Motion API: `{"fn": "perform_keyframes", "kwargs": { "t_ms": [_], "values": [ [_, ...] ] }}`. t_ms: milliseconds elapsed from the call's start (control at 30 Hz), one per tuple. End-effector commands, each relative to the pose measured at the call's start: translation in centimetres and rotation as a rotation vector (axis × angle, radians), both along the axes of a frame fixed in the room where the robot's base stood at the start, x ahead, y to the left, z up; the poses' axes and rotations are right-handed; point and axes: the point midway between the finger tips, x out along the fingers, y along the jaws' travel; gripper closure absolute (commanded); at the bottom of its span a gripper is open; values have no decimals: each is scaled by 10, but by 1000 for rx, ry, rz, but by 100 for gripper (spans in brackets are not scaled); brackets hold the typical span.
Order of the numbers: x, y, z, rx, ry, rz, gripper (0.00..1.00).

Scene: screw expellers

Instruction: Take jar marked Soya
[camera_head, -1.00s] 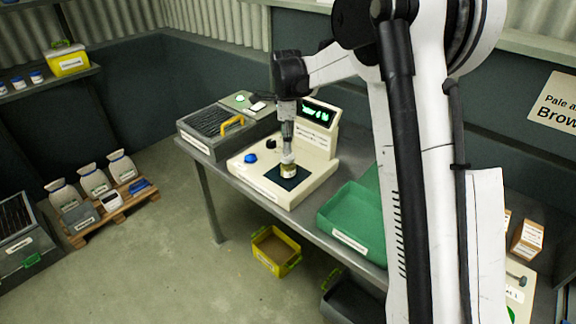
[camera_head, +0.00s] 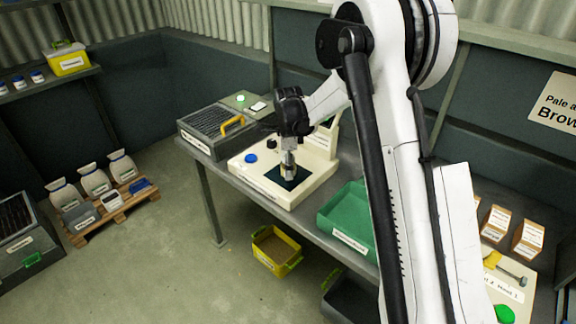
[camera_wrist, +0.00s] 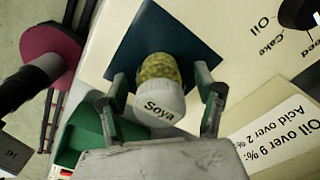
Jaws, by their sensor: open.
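The jar marked Soya (camera_wrist: 160,100) has a white lid with the word "Soya" and yellowish contents. In the wrist view it stands on a dark square pad (camera_wrist: 128,50) between my gripper's fingers (camera_wrist: 163,105). The fingers are open, one at each side of the jar, with a gap showing. In the head view my gripper (camera_head: 289,170) is low over the dark pad (camera_head: 287,181) of the cream analyser (camera_head: 270,195), and it largely hides the jar.
A green tray (camera_head: 343,238) is to the right on the same bench. A grey unit with a yellow handle (camera_head: 207,133) is to the left. The analyser's display stands close behind the arm. A yellow crate (camera_head: 277,252) is on the floor.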

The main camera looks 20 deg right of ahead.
Motion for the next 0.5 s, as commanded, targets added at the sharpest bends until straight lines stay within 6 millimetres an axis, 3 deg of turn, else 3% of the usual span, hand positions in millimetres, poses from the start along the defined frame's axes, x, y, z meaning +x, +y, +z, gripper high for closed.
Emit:
{"fn": "perform_keyframes", "kwargs": {
  "t_ms": [133,500],
  "values": [
    [0,0,0,0,0,0,34],
    [0,0,1,0,0,0,83]
  ]
}}
